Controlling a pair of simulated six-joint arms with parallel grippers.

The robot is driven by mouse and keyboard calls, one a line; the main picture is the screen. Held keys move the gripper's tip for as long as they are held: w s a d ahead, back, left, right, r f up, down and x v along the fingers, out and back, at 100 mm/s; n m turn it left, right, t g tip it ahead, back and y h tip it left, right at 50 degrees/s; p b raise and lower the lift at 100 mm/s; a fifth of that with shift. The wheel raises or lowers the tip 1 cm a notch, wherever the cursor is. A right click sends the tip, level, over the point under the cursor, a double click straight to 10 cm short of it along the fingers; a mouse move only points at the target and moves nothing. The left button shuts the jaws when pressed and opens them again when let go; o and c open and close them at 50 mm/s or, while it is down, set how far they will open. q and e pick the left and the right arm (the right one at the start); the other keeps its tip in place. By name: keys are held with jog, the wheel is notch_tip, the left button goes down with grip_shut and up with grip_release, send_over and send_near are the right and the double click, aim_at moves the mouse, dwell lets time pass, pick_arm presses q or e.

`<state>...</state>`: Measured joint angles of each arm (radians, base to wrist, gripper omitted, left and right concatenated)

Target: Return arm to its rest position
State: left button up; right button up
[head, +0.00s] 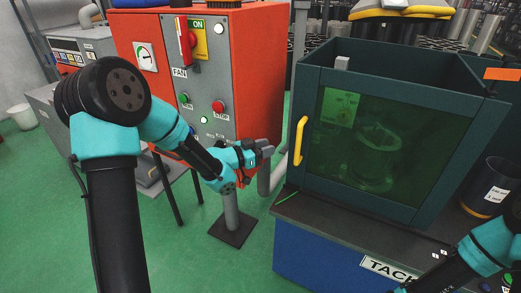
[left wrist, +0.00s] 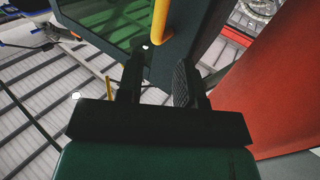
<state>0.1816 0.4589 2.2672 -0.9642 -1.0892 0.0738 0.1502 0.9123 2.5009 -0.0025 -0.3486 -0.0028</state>
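My left arm comes in from the left in the head view, bent at a teal and black elbow. Its gripper (head: 264,149) is in front of the red cabinet, left of the yellow door handle (head: 300,141) and apart from it. In the left wrist view, the two dark fingers (left wrist: 160,82) stand apart with nothing between them. The yellow handle also shows beyond them there (left wrist: 160,22). My right arm shows only in part at the lower right of the head view; its gripper is out of the frame.
The red cabinet (head: 262,70) with a red stop button (head: 218,107) stands behind my left arm. A dark enclosure with a green window (head: 330,165) stands on the right, its door shut. A black bin (head: 488,187) is at the far right. Green floor is open at the lower left.

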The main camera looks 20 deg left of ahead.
pick_arm(q)
jog(key=shift+v, duration=0.95)
jog(key=s+d+f+n+g+y, duration=0.1)
jog(key=s+f+n+g+y, duration=0.25)
jog(key=f, duration=0.85)
jog(key=s+f+n+g+y, duration=0.25)
jog(key=s+f, duration=0.25)
jog(key=f, duration=0.8)
jog(key=s+d+f+n+g, duration=0.1)
jog(key=s+f+n+g, duration=0.1)
jog(key=s+f, duration=0.3)
jog(key=s+d+f+n+g+y, duration=0.1)
jog(key=s+f+g, duration=0.4)
jog(key=s, duration=0.7)
jog(key=shift+d+f+n+y, duration=0.3)
jog(key=shift+d+f+n, duration=0.15)
jog(key=shift+f, duration=0.4)
